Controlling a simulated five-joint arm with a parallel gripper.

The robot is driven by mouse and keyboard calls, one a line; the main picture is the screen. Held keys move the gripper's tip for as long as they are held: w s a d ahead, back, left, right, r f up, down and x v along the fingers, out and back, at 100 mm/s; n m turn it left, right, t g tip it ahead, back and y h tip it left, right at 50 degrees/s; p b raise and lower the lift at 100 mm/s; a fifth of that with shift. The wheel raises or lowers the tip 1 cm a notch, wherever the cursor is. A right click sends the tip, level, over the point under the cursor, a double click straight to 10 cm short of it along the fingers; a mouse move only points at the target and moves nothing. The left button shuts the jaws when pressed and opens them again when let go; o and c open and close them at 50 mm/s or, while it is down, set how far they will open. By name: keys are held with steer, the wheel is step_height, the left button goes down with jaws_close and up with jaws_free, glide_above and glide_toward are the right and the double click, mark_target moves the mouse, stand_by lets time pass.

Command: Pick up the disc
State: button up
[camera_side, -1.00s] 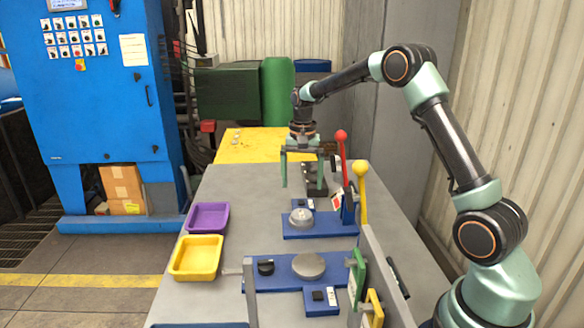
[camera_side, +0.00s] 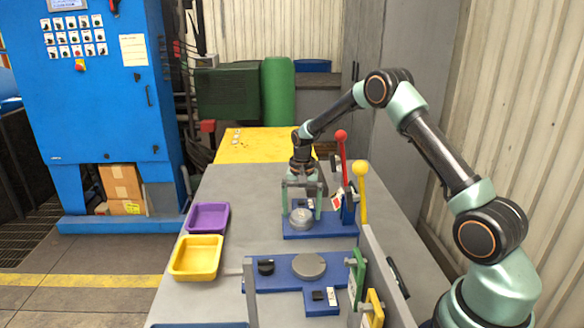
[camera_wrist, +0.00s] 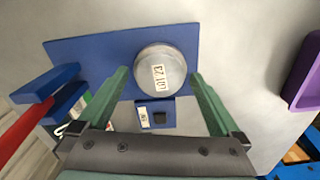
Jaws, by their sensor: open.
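A round grey metal disc (camera_side: 301,220) with a white label on top sits on the far blue fixture (camera_side: 335,228). It also shows in the wrist view (camera_wrist: 168,55), where its label reads something like "EZ 101". My gripper (camera_side: 302,211) is open, pointing down over this disc. In the wrist view my gripper (camera_wrist: 159,74) has one green finger on each side of the disc, with a gap on both sides. Whether the fingertips are down at the disc's height I cannot tell. A second, plain grey disc (camera_side: 309,265) lies on the nearer blue fixture (camera_side: 285,285).
Red-knobbed (camera_side: 341,135) and yellow-knobbed (camera_side: 360,168) levers stand right of the far fixture. A purple tray (camera_side: 190,230) and a yellow tray (camera_side: 176,272) sit along the table's left edge. A black knob (camera_side: 265,267) is on the nearer fixture.

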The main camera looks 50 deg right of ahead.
steer(key=c, duration=1.5)
jaws_close()
steer(key=shift+r, duration=0.1)
